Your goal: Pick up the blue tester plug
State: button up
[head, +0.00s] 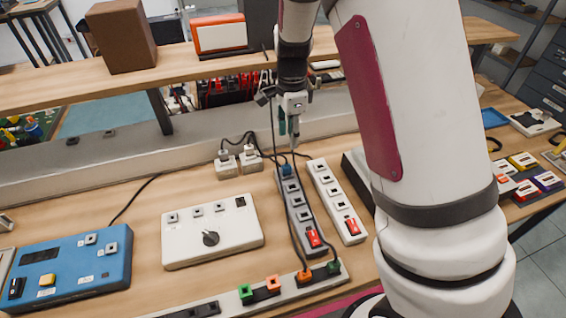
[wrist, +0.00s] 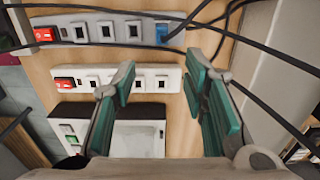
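The blue tester plug (head: 286,170) sits in the far-end socket of a grey power strip (head: 296,205) in the head view. In the wrist view the blue plug (wrist: 168,34) is at the top, at the right end of the upper strip, with a dark cable running from it. My gripper (head: 288,133) hangs above the bench near the far ends of the strips. In the wrist view my gripper (wrist: 161,75) has its teal fingers apart with nothing between them, over the white power strip (wrist: 142,80). The plug lies beyond the fingertips, apart from them.
Dark cables (wrist: 275,60) cross near the plug and fingers. Two grey adapters (head: 238,160) stand left of the strips. A raised shelf (head: 200,75) runs behind.

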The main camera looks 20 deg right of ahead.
send_over(287, 166)
jog(key=f, duration=0.7)
jog(key=shift+s+d, duration=0.15)
jog(key=shift+d, duration=0.2)
jog(key=shift+w+a+f+p, duration=0.15)
jog(key=shift+f+p, duration=0.1)
jog(key=shift+f, duration=0.8)
jog(key=shift+a+f+p, duration=0.1)
jog(key=shift+f+p, duration=0.1)
jog(key=shift+f, duration=0.85)
jog(key=shift+w+a+f+p, duration=0.15)
jog(key=shift+f+p, duration=0.1)
jog(key=shift+f, duration=0.8)
jog(key=shift+s, duration=0.1)
jog(key=shift+c, duration=0.2)
grip_shut()
